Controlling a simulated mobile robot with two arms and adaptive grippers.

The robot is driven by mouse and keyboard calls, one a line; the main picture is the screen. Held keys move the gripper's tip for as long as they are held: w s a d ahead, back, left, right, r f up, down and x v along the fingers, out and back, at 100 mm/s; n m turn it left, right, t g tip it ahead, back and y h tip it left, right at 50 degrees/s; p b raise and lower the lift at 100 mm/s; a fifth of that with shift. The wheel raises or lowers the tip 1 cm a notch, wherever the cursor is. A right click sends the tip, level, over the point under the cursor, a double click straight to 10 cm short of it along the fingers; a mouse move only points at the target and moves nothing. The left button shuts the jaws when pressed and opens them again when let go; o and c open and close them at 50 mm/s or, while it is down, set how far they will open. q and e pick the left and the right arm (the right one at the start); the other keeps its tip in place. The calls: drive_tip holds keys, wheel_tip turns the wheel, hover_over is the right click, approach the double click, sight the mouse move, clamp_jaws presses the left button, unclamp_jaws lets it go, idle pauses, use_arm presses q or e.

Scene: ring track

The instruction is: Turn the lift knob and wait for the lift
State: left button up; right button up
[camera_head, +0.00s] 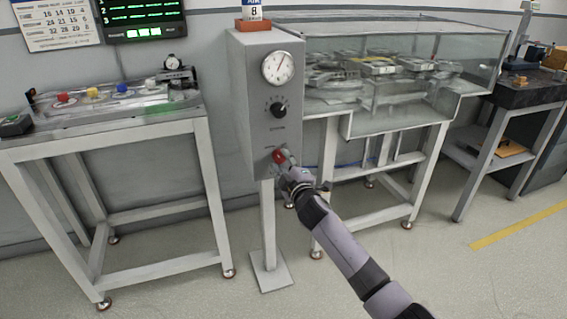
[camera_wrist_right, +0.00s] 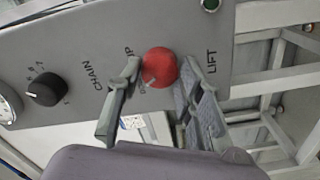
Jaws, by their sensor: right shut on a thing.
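The lift knob (camera_head: 278,156) is red and round, low on the front of a grey control box (camera_head: 240,100) on a post. In the right wrist view the red knob (camera_wrist_right: 159,66) sits beside the printed word LIFT. My right gripper (camera_head: 284,160) reaches the knob from the lower right. In the wrist view its two fingers (camera_wrist_right: 152,90) stand on either side of the knob, shut on it. A black chain knob (camera_head: 278,109) sits higher on the box, under a round white dial (camera_head: 279,67). My left gripper is not in view.
A glass-walled case (camera_head: 450,50) with metal parts inside stands right of the box on a white frame. A white-framed bench (camera_head: 100,140) with coloured knobs stands at left. A dark-topped bench (camera_head: 520,92) is at far right. Open floor lies in front.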

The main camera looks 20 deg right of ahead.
drive_tip(key=o, duration=1.2)
drive_tip(key=shift+c, duration=0.2)
drive_tip(key=s, duration=1.2)
drive_tip(key=shift+d, duration=0.2)
